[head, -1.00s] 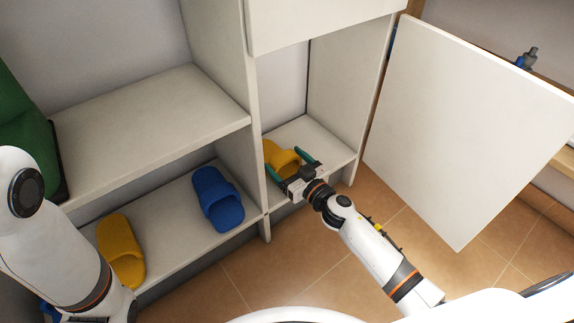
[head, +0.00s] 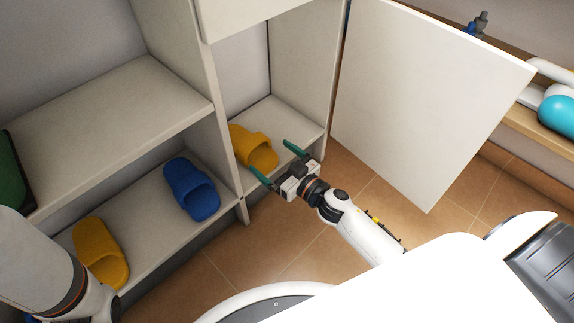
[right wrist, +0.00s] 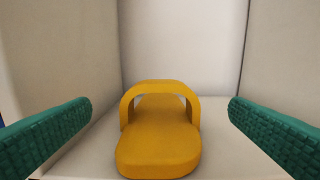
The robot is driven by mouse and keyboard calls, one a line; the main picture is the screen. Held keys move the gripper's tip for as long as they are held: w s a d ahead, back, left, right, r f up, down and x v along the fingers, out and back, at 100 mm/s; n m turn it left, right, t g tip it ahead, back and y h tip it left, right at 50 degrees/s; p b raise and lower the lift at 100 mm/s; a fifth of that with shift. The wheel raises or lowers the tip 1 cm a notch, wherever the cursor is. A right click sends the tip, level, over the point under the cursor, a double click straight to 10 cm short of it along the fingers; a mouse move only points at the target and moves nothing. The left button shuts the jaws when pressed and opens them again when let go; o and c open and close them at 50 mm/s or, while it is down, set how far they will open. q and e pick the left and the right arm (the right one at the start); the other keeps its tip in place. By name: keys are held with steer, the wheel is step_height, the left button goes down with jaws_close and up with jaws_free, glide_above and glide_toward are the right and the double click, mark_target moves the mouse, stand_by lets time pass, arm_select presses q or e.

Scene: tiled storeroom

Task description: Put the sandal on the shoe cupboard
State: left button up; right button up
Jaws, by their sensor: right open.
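A yellow sandal (head: 256,150) lies on the floor of the right compartment of the shoe cupboard (head: 290,113). It also shows in the right wrist view (right wrist: 158,150), centred between the fingers with its strap to the back. My right gripper (head: 276,162) is open and empty, just in front of this sandal, one finger on each side and apart from it. A blue sandal (head: 192,188) and another yellow sandal (head: 100,253) lie on the lower left shelf. My left arm comes in at the lower left; its gripper's fingers cannot be made out.
The cupboard's white door (head: 425,105) stands open to the right. The middle shelf (head: 110,125) is mostly bare, with a dark green object (head: 10,175) at its left end. A divider (head: 228,150) separates the compartments. A wooden bench (head: 520,120) stands at the right.

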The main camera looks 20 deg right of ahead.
steer(key=v, duration=0.5)
stand_by(0.5)
